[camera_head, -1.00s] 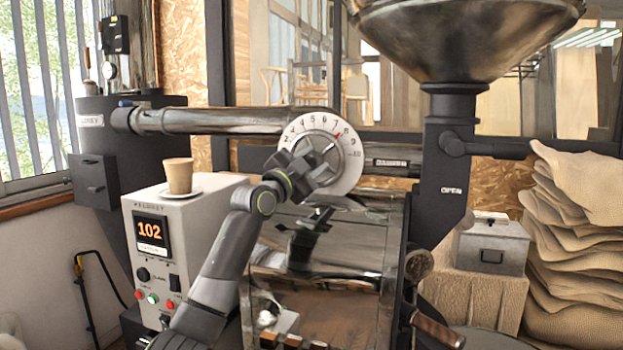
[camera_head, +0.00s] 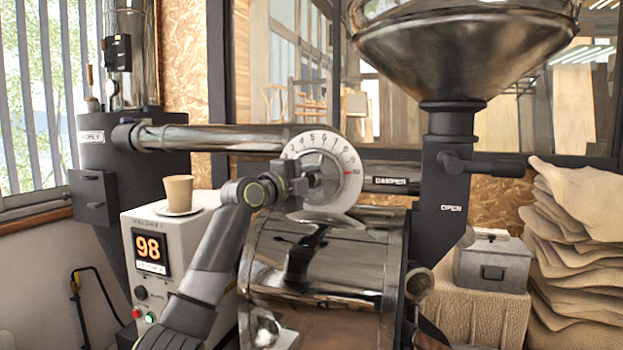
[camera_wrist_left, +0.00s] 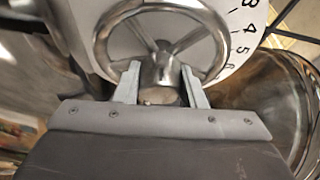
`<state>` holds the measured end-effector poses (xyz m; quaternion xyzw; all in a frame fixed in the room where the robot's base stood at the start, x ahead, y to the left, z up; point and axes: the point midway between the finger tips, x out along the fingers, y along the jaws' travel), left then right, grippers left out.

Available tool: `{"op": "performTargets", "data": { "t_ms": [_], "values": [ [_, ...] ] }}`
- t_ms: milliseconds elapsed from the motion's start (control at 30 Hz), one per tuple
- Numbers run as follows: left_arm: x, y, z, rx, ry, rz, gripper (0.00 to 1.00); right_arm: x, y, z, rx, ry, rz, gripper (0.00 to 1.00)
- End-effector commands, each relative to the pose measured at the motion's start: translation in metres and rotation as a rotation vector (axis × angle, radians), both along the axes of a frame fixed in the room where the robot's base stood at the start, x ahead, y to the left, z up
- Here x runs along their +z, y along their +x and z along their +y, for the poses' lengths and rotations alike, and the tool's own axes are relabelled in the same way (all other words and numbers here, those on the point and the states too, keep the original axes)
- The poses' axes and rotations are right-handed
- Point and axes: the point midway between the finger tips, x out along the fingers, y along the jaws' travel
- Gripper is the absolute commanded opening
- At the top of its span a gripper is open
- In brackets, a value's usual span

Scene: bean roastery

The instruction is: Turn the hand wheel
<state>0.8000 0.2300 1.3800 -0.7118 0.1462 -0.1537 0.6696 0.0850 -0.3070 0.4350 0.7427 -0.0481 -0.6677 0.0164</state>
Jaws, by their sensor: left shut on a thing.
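The hand wheel (camera_head: 329,180) is a small silver spoked wheel in front of a round white numbered dial (camera_head: 351,192). The dial's red mark sits at the right, near the 10. My left gripper (camera_head: 306,180) covers part of the wheel in the head view. In the left wrist view, the wheel's rim (camera_wrist_left: 221,38), spokes and hub show close up. The left gripper's two fingers (camera_wrist_left: 161,86) stand on either side of the hub, shut on the wheel. My right gripper is not in view.
A control box (camera_head: 184,235) reads 98 and bears a paper cup (camera_head: 179,193) on a saucer. A glossy roaster drum (camera_head: 330,262) lies below the wheel. A big hopper (camera_head: 465,50) stands at upper right, with a metal box (camera_head: 492,262) and stacked sacks (camera_head: 570,245) beyond.

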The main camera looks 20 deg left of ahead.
Motion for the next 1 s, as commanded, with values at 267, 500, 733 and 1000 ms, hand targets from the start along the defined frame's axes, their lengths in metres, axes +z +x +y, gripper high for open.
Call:
{"op": "performTargets", "data": {
  "t_ms": [267,500,733,1000],
  "values": [
    [-0.0017,0.0005,0.0008,0.003,0.028,0.002,0.00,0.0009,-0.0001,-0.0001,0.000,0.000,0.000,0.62],
    [-0.0017,0.0005,0.0007,0.003,0.028,0.002,0.00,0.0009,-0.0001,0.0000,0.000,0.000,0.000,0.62],
    [-0.0011,0.0003,0.0004,0.002,0.026,0.000,0.59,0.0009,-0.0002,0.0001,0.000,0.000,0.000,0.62],
    [-0.0005,-0.0004,0.0006,0.001,0.024,-0.001,0.59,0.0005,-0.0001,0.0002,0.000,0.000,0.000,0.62]
  ]
}}
